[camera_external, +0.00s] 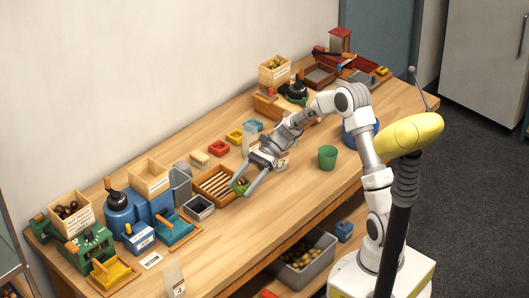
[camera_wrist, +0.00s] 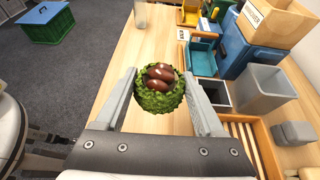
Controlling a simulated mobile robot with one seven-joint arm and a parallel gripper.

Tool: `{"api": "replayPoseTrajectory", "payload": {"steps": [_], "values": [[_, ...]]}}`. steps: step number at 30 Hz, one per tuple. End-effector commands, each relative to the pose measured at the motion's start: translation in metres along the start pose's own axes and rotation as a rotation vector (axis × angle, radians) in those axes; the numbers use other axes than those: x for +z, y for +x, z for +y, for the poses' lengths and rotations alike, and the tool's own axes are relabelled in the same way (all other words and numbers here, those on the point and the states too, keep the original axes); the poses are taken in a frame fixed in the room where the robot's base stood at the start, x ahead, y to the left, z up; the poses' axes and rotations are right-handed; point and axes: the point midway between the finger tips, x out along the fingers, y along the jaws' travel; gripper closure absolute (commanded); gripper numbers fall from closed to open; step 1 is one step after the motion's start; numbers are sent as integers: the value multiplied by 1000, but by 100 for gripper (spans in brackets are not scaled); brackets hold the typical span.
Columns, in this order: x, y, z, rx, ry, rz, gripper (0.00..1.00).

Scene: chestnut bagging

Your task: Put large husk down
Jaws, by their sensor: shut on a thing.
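The large husk (camera_wrist: 158,102) is a green, spiky, rounded shell, open on top, with several brown chestnuts (camera_wrist: 160,73) showing inside. My gripper (camera_wrist: 162,100) is shut on it, with one grey finger on each side. In the external view the husk (camera_external: 239,187) shows as a small green lump at my gripper (camera_external: 248,182), beside the right end of the slatted wooden tray (camera_external: 231,199). I cannot tell whether the husk touches the table (camera_external: 285,215) or is held just above it.
A small grey bin (camera_external: 199,208) and a taller grey bin (camera_external: 181,184) stand left of the slatted tray. A blue machine with a teal tray (camera_external: 178,233) is farther left. A green cup (camera_external: 327,157) stands to the right. The table's front middle is clear.

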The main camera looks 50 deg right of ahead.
Motion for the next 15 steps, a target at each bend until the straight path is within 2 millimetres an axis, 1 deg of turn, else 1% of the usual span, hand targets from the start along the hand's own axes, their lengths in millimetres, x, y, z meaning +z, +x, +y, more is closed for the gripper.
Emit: {"api": "replayPoseTrajectory", "payload": {"steps": [1, 2, 3, 5, 6, 9, 12, 15], "values": [[-19, -26, 2, -53, 21, 4, 86], [-25, -41, 4, -79, 33, 4, 86], [-32, -59, 8, -113, 47, 4, 86], [-44, -87, 16, -166, 71, 4, 86], [-52, -105, 22, -202, 86, 4, 86], [-68, -146, 40, -289, 122, 2, 86], [-81, -180, 59, -366, 155, -2, 86], [-90, -205, 77, -429, 179, -6, 86]]}}
